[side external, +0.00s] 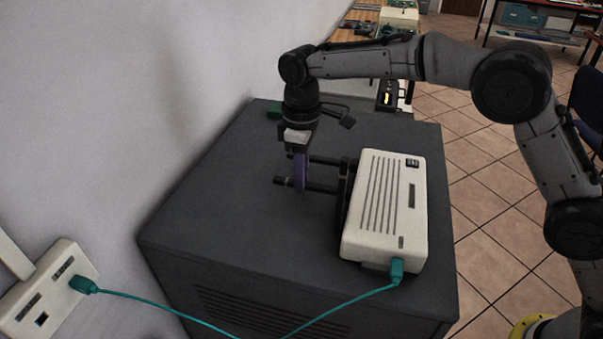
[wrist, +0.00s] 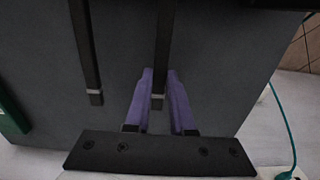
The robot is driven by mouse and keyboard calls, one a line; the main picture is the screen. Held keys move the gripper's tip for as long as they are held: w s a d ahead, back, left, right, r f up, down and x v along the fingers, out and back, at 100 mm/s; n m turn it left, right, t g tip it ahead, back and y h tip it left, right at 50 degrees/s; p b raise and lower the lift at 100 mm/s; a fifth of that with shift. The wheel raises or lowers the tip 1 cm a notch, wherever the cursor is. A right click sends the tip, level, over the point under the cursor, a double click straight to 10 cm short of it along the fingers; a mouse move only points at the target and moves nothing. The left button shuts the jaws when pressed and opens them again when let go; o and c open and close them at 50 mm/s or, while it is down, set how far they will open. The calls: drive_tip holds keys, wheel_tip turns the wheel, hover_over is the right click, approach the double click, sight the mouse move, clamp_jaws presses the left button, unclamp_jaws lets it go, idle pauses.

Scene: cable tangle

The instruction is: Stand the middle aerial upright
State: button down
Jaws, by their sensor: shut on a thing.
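The white router (side external: 385,210) stands on a dark cabinet, with black aerials sticking out from its left side. Two aerials show clearly, both lying about level: a farther one (side external: 330,161) and a nearer one (side external: 318,188). My gripper (side external: 300,182) points down, its purple fingers shut on the nearer aerial close to its tip. In the wrist view the fingers (wrist: 158,104) straddle this aerial (wrist: 163,45), and its grey-banded end shows between them. The other aerial (wrist: 84,45) is apart, to the left. I cannot make out a third aerial.
The cabinet top (side external: 230,205) is clear to the left of the router, up to the white wall. A teal cable (side external: 330,308) runs from the router's near end to a wall socket (side external: 48,285). A green item (side external: 273,111) lies at the cabinet's far edge.

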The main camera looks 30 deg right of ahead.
sight(317, 185)
drive_tip(key=shift+r, duration=0.15)
drive_tip(key=shift+s+d+r+t+y, duration=0.2)
drive_tip(key=shift+d+r+t+y, duration=0.05)
drive_tip(key=shift+r+t+y, duration=0.35)
drive_tip(key=shift+s+d+r+t+y, duration=0.2)
drive_tip(key=shift+r+t+y, duration=0.3)
drive_tip(key=shift+r, duration=0.05)
drive_tip(key=shift+s+d+r+t+y, duration=0.35)
drive_tip(key=shift+r+t+y, duration=0.2)
drive_tip(key=shift+t+y, duration=0.05)
drive_tip(key=shift+s+d+r+t+y, duration=0.3)
drive_tip(key=shift+r+t+y, duration=0.25)
drive_tip(key=shift+t+y, duration=0.05)
drive_tip(key=shift+s+d+r+t+y, duration=0.45)
drive_tip(key=shift+s+d+t+y, duration=0.1)
drive_tip(key=shift+t+y, duration=0.3)
drive_tip(key=shift+s+d+r+t+y, duration=0.3)
drive_tip(key=shift+s+d+t+y, duration=0.3)
drive_tip(key=shift+t, duration=0.25)
drive_tip(key=shift+s+d+r+t+y, duration=0.25)
drive_tip(key=shift+s+d+t+y, duration=0.95)
drive_tip(key=shift+y, duration=0.35)
drive_tip(key=shift+w+a, duration=0.1)
drive_tip(key=c, duration=0.8)
unclamp_jaws()
drive_tip(key=shift+o, duration=0.2)
